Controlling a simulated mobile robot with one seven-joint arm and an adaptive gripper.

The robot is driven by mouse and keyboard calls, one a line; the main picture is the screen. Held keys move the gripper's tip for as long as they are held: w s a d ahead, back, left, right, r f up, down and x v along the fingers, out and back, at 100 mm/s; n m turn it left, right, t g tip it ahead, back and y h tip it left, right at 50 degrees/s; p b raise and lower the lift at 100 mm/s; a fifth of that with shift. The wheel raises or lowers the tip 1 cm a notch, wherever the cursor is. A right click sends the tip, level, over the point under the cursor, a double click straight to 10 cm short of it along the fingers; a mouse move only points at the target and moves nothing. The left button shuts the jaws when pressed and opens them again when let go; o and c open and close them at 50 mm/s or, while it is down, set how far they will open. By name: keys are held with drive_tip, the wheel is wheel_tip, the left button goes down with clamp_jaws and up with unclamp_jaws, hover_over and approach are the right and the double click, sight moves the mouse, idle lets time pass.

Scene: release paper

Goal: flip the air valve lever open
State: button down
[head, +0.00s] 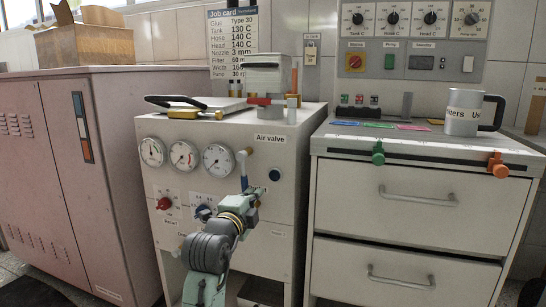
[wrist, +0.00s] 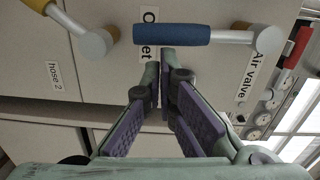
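The air valve lever has a blue grip (wrist: 172,34) and a metal arm, which joins a round pivot (wrist: 268,40) near the "Air valve" label (wrist: 250,75) in the wrist view. In the head view the lever (head: 245,168) hangs roughly upright on the white cabinet's front, below the same label. My gripper (wrist: 160,62) has its fingertips just below the blue grip in the wrist view; contact cannot be told. Its two purple-padded fingers nearly meet at the tips, with a gap nearer the base and nothing held between them. The grip partly covers the "outlet" label.
The white cabinet (head: 280,222) carries gauges (head: 183,156), a red knob (head: 164,203) and a dark blue button (head: 275,174). A drawer unit (head: 420,215) with green and orange nozzles stands right; a pink cabinet (head: 75,190) stands left.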

drive_tip(key=shift+w+a+f, duration=0.1)
drive_tip(key=shift+a+f, duration=0.05)
drive_tip(key=shift+a, duration=0.25)
drive_tip(key=shift+d, duration=0.15)
